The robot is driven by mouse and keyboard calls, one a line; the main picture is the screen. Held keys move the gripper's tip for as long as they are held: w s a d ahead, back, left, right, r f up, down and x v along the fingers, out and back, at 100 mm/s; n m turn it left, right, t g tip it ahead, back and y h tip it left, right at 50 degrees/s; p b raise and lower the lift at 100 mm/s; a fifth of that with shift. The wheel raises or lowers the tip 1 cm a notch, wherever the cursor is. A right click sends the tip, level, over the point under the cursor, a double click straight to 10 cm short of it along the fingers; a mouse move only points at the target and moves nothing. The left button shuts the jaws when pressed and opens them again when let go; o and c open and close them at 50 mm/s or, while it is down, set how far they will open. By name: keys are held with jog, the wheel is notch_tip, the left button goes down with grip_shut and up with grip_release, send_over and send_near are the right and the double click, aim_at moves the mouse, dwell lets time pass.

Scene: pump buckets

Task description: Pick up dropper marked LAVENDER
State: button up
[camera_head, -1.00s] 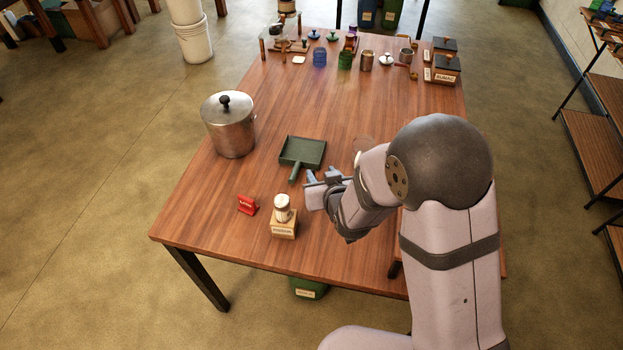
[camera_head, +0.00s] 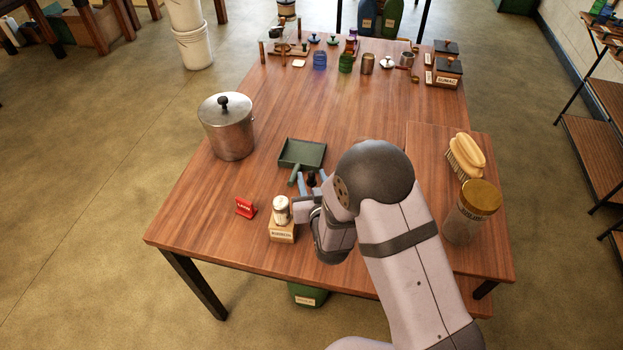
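I cannot make out any LAVENDER marking in the head view. A small dark upright thing (camera_head: 311,179) shows between my gripper's fingers, just right of the green dustpan's handle. It may be a dropper's top, but its lower part is hidden and no label shows. My gripper (camera_head: 311,175) is low over the near middle of the table, with its two blue-grey fingers apart on either side of this dark thing. I see no clear contact. My wrist and arm hide the table to the right of it.
A green dustpan (camera_head: 302,153) lies just behind my gripper. A small lidded jar (camera_head: 281,209) on a wooden block (camera_head: 282,232) and a red sign (camera_head: 245,207) stand left. A steel pot (camera_head: 228,132) is farther left. A brush (camera_head: 466,157) and gold-lidded jar (camera_head: 471,215) are right.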

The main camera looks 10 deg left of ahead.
jog(key=shift+p+x, duration=0.9)
jog(key=shift+x, duration=1.75)
jog(key=shift+f, duration=0.2)
grip_shut()
